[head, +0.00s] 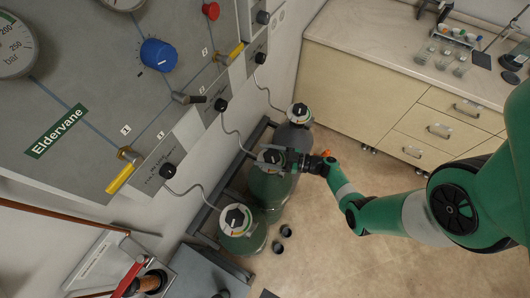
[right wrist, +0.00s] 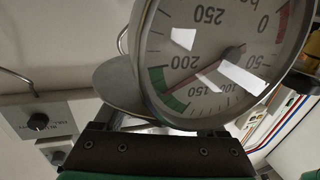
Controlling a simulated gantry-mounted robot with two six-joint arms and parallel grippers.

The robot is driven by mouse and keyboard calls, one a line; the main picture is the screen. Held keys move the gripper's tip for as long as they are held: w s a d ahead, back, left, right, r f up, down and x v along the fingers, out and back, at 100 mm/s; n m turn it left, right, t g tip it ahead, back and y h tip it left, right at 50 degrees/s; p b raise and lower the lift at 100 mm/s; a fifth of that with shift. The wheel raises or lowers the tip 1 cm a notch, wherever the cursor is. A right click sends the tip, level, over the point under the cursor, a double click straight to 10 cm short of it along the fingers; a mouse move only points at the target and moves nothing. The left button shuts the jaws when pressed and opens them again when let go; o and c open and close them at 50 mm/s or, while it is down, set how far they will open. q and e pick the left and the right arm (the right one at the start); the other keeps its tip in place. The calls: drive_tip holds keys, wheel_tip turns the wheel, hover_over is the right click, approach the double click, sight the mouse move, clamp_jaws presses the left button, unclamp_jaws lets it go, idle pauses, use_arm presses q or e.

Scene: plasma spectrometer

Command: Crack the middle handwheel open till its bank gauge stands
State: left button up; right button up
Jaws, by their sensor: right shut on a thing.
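Three gas cylinders stand in a row below the panel, each with a round, dark-knobbed top. The middle handwheel (head: 271,157) is on the green middle cylinder (head: 268,190). My right gripper (head: 288,160) reaches it from the right and is shut on it, partly covering it. In the right wrist view a large round gauge (right wrist: 215,75) fills the upper part; its reddish needle points toward the green band, below the 200 mark. The dark gripper body (right wrist: 155,152) crosses the bottom there, and the grasp itself is hidden. My left gripper is not in view.
The far cylinder (head: 295,138) and near cylinder (head: 246,240) flank the middle one closely. The grey wall panel (head: 105,85) carries gauges, a blue knob (head: 158,55) and yellow-handled valves. Thin hoses run from it. The floor to the right (head: 340,240) is clear before the cabinets (head: 370,85).

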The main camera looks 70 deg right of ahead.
drive_tip(key=shift+a+n+y, duration=0.15)
drive_tip(key=shift+n+y, duration=0.25)
drive_tip(key=shift+y, duration=0.2)
drive_tip(key=o, duration=1.3)
drive_tip(key=v, duration=1.1)
drive_tip(key=shift+s+r, duration=0.1)
drive_tip(key=shift+s, duration=0.25)
